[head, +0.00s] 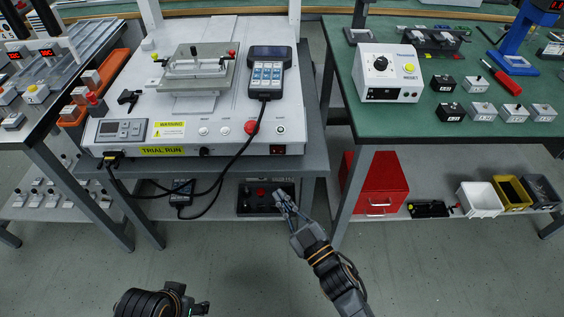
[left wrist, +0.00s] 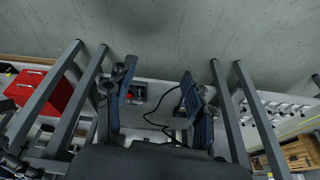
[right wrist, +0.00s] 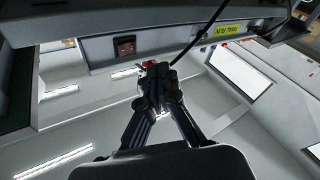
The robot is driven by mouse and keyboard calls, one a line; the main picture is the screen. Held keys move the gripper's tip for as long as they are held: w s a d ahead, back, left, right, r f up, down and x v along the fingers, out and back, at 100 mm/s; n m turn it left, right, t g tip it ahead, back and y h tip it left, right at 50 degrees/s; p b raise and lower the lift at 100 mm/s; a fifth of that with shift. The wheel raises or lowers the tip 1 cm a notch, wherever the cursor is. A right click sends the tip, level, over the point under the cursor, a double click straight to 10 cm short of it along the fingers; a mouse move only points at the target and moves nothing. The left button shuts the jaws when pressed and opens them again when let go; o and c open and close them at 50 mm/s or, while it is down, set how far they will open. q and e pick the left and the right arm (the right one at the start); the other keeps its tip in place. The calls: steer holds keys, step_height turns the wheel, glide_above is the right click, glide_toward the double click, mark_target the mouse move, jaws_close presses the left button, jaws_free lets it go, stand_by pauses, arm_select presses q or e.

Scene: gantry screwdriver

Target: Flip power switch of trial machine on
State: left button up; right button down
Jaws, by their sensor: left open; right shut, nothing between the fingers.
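The trial machine (head: 180,100) is a white bench unit with a yellow TRIAL RUN label (head: 162,151). Its power switch (head: 277,149) is a small dark-framed rocker with red on the front face, right of the label. It also shows in the right wrist view (right wrist: 124,46), upper left of the fingertips; its on or off position is too small to tell. My right gripper (head: 280,194) is shut and empty, below and in front of the switch, apart from it. My left gripper, low at the left of the head view, is open and empty in its wrist view (left wrist: 158,84).
A black cable (head: 232,160) hangs down the machine's front, left of the switch. The lower shelf holds a dark box with a red knob (head: 261,192). A red drawer cabinet (head: 378,185) stands to the right. The floor in front is clear.

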mark_target(273, 149)
arm_select(q)
steer(key=shift+b+v, duration=0.4)
steer(key=shift+v, duration=0.75)
arm_select(e)
steer(key=shift+s+a+r+n+y, duration=0.15)
steer(key=shift+r+n+y, duration=0.1)
steer(key=shift+r, duration=0.3)
steer(key=shift+a+r+n+y, duration=0.15)
steer(key=shift+a+r+y, duration=0.05)
steer(key=shift+r, duration=0.3)
steer(key=shift+s+a+r+n+y, duration=0.15)
steer(key=shift+r+n+y, duration=0.1)
steer(key=shift+r, duration=0.3)
arm_select(q)
steer(key=shift+a+f, duration=0.1)
arm_select(e)
steer(key=shift+w, duration=0.15)
